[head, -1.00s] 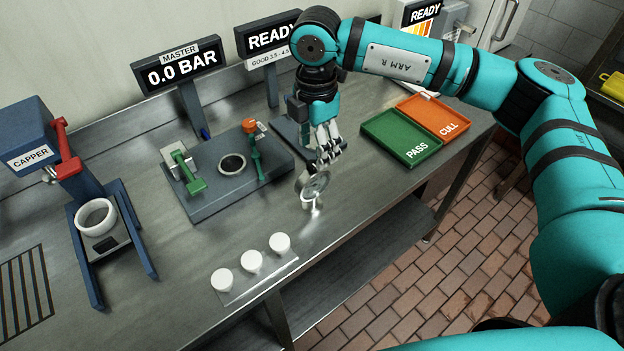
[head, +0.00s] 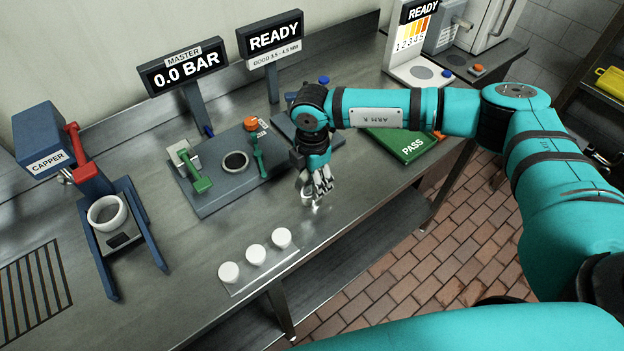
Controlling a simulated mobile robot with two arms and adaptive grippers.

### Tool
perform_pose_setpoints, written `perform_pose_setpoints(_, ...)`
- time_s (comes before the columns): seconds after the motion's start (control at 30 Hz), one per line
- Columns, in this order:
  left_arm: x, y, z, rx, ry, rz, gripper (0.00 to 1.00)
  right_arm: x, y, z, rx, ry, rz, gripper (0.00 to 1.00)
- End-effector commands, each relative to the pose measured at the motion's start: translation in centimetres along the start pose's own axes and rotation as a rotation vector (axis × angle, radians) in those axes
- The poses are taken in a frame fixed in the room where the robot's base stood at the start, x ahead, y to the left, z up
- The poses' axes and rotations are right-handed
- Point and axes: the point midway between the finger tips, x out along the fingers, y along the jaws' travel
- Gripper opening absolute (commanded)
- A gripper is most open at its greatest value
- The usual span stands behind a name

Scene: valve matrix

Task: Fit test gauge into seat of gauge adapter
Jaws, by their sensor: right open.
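My right gripper (head: 318,190) points down over the bench, open, with its fingers in front of a small pale metal piece. This piece (head: 306,197), which looks like the test gauge, is mostly hidden behind the fingers. I cannot tell whether the fingers touch it. To the left, a blue-grey fixture block (head: 213,198) carries a round dark seat with a light ring (head: 234,163), which may be the gauge adapter's seat; it looks empty. My left gripper is not in view.
Three white caps (head: 256,255) sit on a strip at the bench front. The capper (head: 52,140) holds a white ring at the left. A MASTER 0.0 BAR display (head: 182,68) and READY sign (head: 272,38) stand behind. The green PASS tray (head: 408,148) is partly behind my right arm.

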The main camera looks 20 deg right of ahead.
Motion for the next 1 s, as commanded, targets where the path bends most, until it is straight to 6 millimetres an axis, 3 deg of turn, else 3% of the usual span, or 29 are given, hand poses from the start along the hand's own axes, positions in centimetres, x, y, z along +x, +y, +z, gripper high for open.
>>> perform_pose_setpoints(0.1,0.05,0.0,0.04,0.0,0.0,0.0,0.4,0.02,0.0,-0.02,-0.001,0.0,0.0,0.53)
perform_pose_setpoints(0.5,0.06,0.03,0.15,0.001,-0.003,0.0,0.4,-0.03,0.0,-0.03,-0.001,0.0,0.0,0.0)
perform_pose_setpoints(1.0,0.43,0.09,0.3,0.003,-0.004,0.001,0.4,-0.43,0.09,-0.05,-0.001,0.001,0.003,0.0)
